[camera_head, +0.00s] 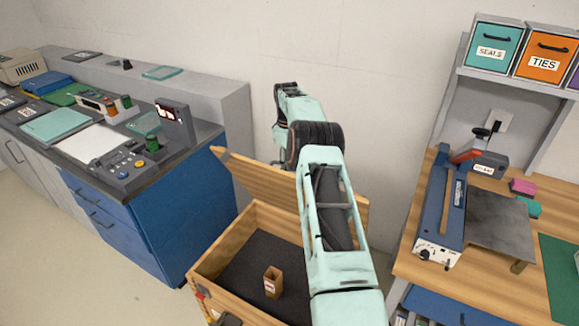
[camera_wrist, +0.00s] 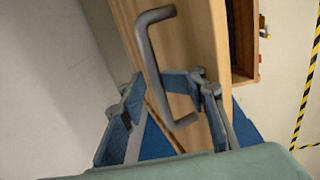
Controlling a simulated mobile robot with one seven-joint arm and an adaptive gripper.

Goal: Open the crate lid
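The wooden crate (camera_head: 278,221) stands on the floor, its inside showing a dark bottom. Its lid (camera_head: 250,180) is raised at a steep tilt along the far side, so the crate is open. My arm crosses in front of part of the lid and crate. In the wrist view, the grey lid handle (camera_wrist: 151,52) stands out from the wooden lid (camera_wrist: 185,40). My gripper (camera_wrist: 166,84) has its fingers apart, close to the lid around the handle's lower part. I cannot tell whether a finger touches it. In the head view the fingers are hidden.
A small brown box (camera_head: 273,283) lies inside the crate. A blue cabinet with a control counter (camera_head: 185,200) stands left. A wooden workbench (camera_head: 425,250) with a sealing machine stands right. The wall is close behind the lid. Floor is clear at lower left.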

